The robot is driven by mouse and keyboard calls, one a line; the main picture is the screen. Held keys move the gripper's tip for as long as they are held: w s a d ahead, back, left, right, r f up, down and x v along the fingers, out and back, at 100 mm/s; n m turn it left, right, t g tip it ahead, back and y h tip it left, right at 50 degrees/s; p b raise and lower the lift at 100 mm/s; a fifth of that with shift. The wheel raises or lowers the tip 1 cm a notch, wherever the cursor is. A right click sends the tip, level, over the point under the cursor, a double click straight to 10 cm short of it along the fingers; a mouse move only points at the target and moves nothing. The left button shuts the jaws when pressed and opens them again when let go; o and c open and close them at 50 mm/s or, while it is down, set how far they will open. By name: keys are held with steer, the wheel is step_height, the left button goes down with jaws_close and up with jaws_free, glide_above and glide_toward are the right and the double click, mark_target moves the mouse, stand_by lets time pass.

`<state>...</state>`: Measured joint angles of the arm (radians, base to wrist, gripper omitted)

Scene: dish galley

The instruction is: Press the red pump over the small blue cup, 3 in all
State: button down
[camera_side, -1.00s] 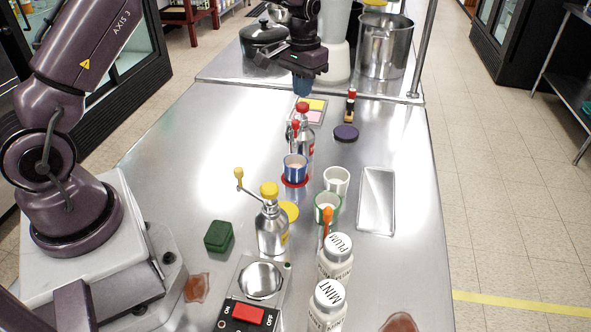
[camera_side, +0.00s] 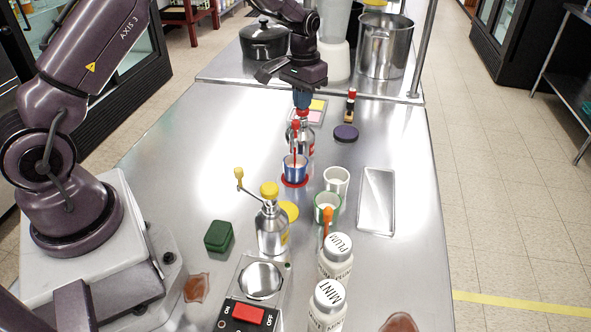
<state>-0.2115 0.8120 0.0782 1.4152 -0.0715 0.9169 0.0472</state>
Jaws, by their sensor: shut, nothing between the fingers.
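The red pump's bottle (camera_side: 306,141) stands just behind the small blue cup (camera_side: 295,172). Its red spout (camera_side: 295,126) points over the cup, and a thin red line runs from the spout down into the cup. The cup stands upright on a red round mat (camera_side: 295,183), with pale contents showing inside. My gripper (camera_side: 302,112) is shut and empty, pointing straight down on top of the pump. It covers the red pump head and appears to touch it and hold it down.
A white cup (camera_side: 336,181) and a green-rimmed cup (camera_side: 327,208) stand at the front right. A yellow-topped bottle (camera_side: 272,228) stands in front. A metal tray (camera_side: 377,200) lies further right.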

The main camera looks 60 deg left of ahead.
steer(key=shift+f, duration=0.3)
steer(key=shift+r, duration=1.9)
steer(key=shift+f, duration=0.15)
steer(key=shift+f, duration=1.75)
steer(key=shift+r, duration=1.9)
